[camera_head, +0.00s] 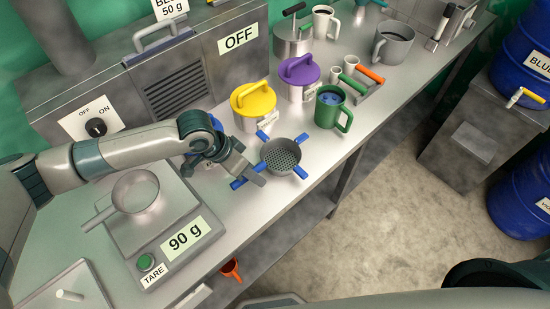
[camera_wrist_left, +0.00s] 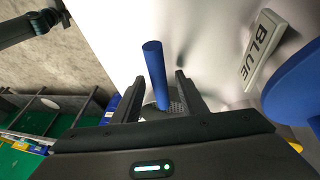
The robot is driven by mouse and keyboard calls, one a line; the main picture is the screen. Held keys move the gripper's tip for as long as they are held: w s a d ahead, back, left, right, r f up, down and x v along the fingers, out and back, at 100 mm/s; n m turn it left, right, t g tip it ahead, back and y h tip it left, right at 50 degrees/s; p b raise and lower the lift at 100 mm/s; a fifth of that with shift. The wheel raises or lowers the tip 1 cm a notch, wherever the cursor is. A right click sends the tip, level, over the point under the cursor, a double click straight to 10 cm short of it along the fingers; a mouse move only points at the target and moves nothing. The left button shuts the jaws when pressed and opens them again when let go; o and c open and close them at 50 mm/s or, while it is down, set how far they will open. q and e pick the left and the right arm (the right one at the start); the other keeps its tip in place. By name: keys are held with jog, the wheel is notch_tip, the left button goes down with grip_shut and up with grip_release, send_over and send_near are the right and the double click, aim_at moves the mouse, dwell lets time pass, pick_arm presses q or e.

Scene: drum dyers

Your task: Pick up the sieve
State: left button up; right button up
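The sieve (camera_head: 283,156) is a grey perforated bowl with several blue handles, standing on the steel counter near its front edge. My left gripper (camera_head: 256,170) is low at the sieve's left side. In the left wrist view, one blue handle (camera_wrist_left: 154,62) extends between the two fingers of my left gripper (camera_wrist_left: 156,85), with gaps visible on both sides. The fingers are open and partly hide the perforated bowl behind them. My right gripper is not in view.
A scale (camera_head: 185,235) reading 90 g holds a small metal pan (camera_head: 135,192). Yellow-lidded (camera_head: 253,100) and purple-lidded (camera_head: 299,72) canisters and a green mug (camera_head: 327,108) stand behind the sieve. A BLUE label (camera_wrist_left: 262,48) lies close to the gripper. The counter's front edge is near.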

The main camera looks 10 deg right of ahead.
pick_arm(q)
jog(key=shift+c, duration=0.6)
grip_shut()
jog(key=shift+r, duration=0.1)
jog(key=shift+r+b, duration=0.6)
jog(key=shift+r, duration=0.15)
jog(key=shift+d+r+b, duration=0.2)
jog(key=shift+r+b, duration=0.45)
jog(key=shift+r, duration=0.6)
jog(key=s+d+r+b, duration=0.3)
jog(key=s+d+r, duration=0.3)
jog(key=d, duration=0.3)
jog(key=shift+s+r, duration=0.4)
jog(key=shift+r, duration=0.05)
jog(key=shift+r, duration=0.1)
